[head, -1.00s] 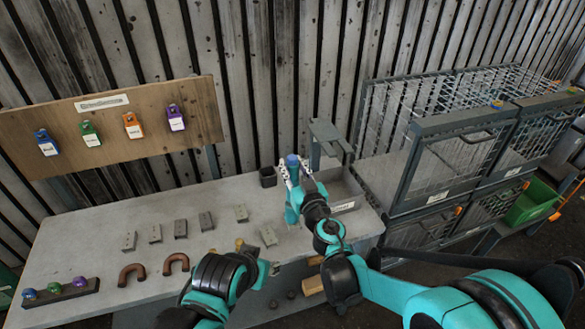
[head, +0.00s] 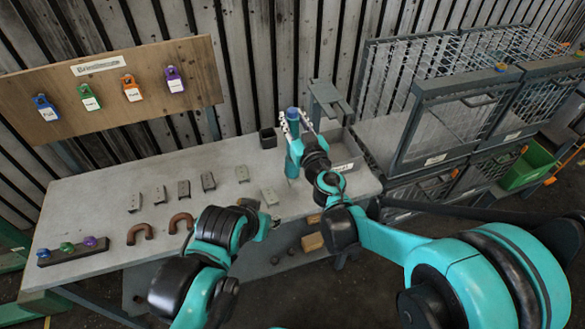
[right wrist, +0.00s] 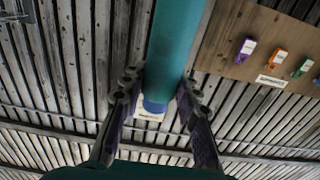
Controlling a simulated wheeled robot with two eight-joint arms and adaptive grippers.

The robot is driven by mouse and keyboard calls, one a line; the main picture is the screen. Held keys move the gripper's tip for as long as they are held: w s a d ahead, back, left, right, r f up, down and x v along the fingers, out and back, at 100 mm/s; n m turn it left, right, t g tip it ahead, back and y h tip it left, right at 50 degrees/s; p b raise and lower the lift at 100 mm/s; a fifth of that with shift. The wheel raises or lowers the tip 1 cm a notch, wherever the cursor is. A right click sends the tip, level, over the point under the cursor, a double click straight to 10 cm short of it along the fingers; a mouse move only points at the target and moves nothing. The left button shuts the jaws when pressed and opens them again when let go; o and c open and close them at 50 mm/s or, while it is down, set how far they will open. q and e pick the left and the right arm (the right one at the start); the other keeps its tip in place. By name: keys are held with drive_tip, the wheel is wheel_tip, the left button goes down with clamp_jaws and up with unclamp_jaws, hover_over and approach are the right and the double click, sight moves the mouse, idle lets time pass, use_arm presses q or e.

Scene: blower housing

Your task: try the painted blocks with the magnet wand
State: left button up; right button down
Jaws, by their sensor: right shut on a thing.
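My right gripper (head: 292,122) is shut on the magnet wand (head: 294,160), a teal cylinder with a blue end, held upright over the back of the bench. In the right wrist view the wand (right wrist: 175,45) runs between the two fingers (right wrist: 160,92).
A grey labelled tray (head: 345,157) and a small dark cup (head: 267,138) are at the back right. A tag board (head: 110,98) stands behind; wire cages (head: 440,115) are right.

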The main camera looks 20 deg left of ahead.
wheel_tip(320, 180, up, 7)
drive_tip(key=p, duration=0.4)
drive_tip(key=shift+p, duration=0.3)
drive_tip(key=shift+f, duration=0.1)
